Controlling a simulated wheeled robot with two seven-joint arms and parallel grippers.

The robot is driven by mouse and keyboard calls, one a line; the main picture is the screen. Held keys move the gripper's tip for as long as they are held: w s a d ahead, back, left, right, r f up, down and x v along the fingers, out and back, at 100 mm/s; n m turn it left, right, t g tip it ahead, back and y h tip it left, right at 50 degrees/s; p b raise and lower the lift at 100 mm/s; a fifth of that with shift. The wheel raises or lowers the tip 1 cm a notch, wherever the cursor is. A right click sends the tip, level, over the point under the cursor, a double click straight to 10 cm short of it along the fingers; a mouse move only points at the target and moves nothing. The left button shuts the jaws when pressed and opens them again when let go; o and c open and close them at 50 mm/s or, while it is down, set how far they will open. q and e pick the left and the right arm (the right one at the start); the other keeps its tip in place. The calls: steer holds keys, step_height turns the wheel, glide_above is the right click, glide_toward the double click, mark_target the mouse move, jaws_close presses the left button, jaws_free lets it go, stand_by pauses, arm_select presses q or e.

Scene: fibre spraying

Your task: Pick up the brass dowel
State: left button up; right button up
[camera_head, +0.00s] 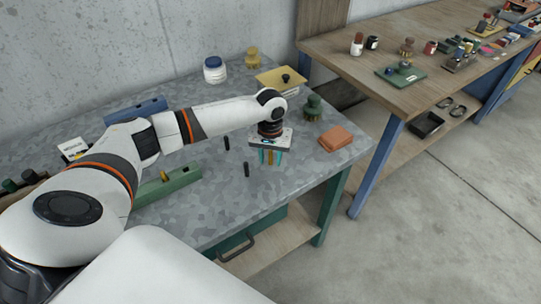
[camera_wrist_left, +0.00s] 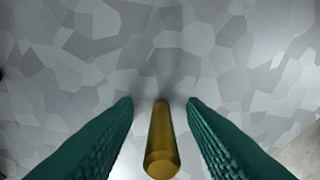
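The brass dowel (camera_wrist_left: 162,142) stands upright on the grey mottled table, between the two teal fingers of my left gripper (camera_wrist_left: 163,130) in the left wrist view. A gap shows on each side of it, so the gripper is open around it and not touching it. In the head view, my left gripper (camera_head: 270,157) points down over the table near its front right part, with the dowel (camera_head: 270,158) showing small between the fingers. My right gripper is not in view.
A green block (camera_head: 178,184) with a small brass-coloured peg lies at left. Two black pegs (camera_head: 227,143) (camera_head: 247,169) stand left of the gripper. An orange-brown block (camera_head: 336,137) and a dark green knobbed piece (camera_head: 313,108) are close on its right.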

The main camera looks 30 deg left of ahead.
arm_select(q)
jaws_close()
